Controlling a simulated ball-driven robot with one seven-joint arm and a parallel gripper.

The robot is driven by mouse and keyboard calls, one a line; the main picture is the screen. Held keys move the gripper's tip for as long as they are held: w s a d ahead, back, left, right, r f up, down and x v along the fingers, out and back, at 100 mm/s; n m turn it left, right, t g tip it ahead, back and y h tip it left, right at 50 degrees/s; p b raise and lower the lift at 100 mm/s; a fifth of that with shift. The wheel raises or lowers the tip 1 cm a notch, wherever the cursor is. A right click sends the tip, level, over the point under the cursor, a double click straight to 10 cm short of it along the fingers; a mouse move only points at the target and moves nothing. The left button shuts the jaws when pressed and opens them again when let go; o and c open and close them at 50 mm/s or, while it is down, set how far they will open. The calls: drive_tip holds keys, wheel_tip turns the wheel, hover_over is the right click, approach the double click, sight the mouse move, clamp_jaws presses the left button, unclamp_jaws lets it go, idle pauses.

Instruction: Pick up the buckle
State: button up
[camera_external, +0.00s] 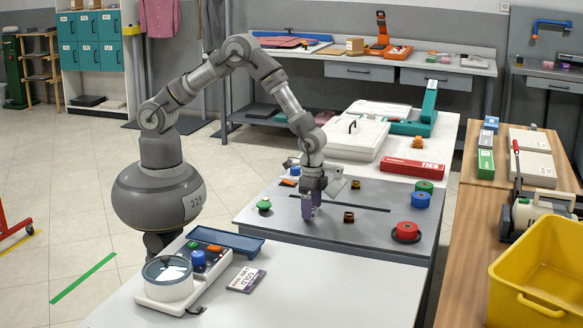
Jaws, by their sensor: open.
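My gripper (309,208) points down over the left middle of the grey table (270,222). Its purple-tipped fingers are open, with nothing visible held, and their tips are close to the tabletop. A small dark brown piece (349,217) lies on the table just right of my gripper. A similar brown and yellowish piece (355,184) lies farther back. Either could be the buckle; they are too small to tell. The fingers hide what is directly beneath and behind them.
Red (407,231), blue (420,200) and green (424,187) round pieces stand along the table's right side. A green-topped piece (264,205) stands at left. A dark slot (345,203) runs across the tabletop. A red "TIES" box (414,168) lies behind.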

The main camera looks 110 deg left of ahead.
drive_tip(key=shift+r, duration=0.1)
drive_tip(key=c, duration=1.1)
drive_tip(key=shift+c, duration=0.2)
drive_tip(key=shift+r+p, duration=0.3)
drive_tip(key=shift+r, duration=0.25)
drive_tip(key=r, duration=0.1)
drive_tip(key=r+p, duration=0.1)
drive_tip(key=r, duration=0.1)
drive_tip(key=shift+s+p, duration=0.25)
drive_tip(key=shift+p, duration=0.1)
drive_tip(key=s+p, duration=0.1)
drive_tip(key=s, duration=0.4)
drive_tip(key=s+p, duration=0.1)
drive_tip(key=s, duration=0.4)
drive_tip(key=s+d+r+p, duration=0.1)
drive_tip(key=s, duration=0.4)
drive_tip(key=shift+s, duration=0.25)
